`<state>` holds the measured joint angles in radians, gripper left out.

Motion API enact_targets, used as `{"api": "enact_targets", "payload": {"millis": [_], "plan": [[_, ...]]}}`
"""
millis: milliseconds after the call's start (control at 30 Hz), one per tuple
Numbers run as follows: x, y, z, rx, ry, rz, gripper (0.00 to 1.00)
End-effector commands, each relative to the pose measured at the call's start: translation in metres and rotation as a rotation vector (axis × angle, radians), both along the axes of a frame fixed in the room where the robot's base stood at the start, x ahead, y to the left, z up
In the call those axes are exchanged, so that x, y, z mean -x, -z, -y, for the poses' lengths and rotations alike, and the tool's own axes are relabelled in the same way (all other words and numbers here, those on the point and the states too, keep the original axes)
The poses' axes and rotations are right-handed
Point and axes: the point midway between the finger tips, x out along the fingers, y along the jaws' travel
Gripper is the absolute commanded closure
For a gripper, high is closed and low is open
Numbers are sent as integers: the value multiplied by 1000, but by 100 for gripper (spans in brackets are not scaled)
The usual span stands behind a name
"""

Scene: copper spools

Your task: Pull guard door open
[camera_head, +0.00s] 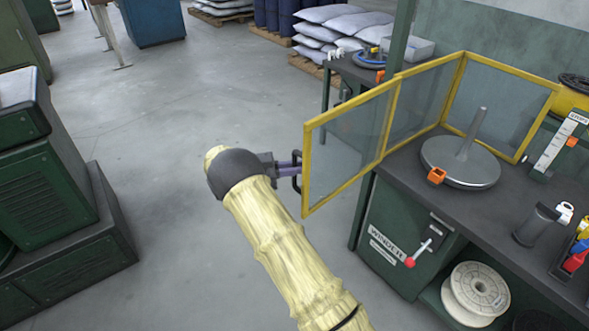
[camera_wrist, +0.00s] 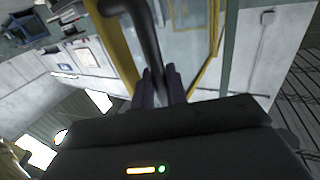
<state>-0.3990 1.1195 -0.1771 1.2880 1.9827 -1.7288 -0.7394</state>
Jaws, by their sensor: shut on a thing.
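The guard door (camera_head: 346,146) is a clear panel in a yellow frame, swung out from the winder bench to the left over the floor. Its dark handle (camera_head: 297,172) is on the free edge. My gripper (camera_head: 290,168) is at that edge, shut on the handle. In the wrist view the dark curved handle (camera_wrist: 146,35) runs down between my fingers (camera_wrist: 160,86), and part of the yellow frame (camera_wrist: 118,45) shows behind it. The fingertips are partly hidden by the gripper body in that view.
The winder bench (camera_head: 385,230) carries a round plate with a spindle (camera_head: 462,165), and fixed yellow-framed panels (camera_head: 500,90) stand behind it. A white spool (camera_head: 475,292) sits on the lower shelf. Green cabinets (camera_head: 50,190) stand at left. The floor between (camera_head: 160,130) is clear.

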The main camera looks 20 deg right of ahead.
Motion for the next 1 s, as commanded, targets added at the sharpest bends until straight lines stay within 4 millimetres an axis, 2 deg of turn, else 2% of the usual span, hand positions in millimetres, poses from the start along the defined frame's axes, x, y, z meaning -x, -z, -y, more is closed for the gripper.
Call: {"api": "enact_targets", "payload": {"millis": [33, 433, 467, 533, 1000], "plan": [[-1, 1, 4, 6, 7, -1, 100], [-2, -1, -4, 9, -4, 1, 100], [-2, -1, -5, 9, -4, 1, 82], [-2, -1, -6, 9, -6, 1, 68], [-3, 0, -15, 5, -11, 3, 67]]}}
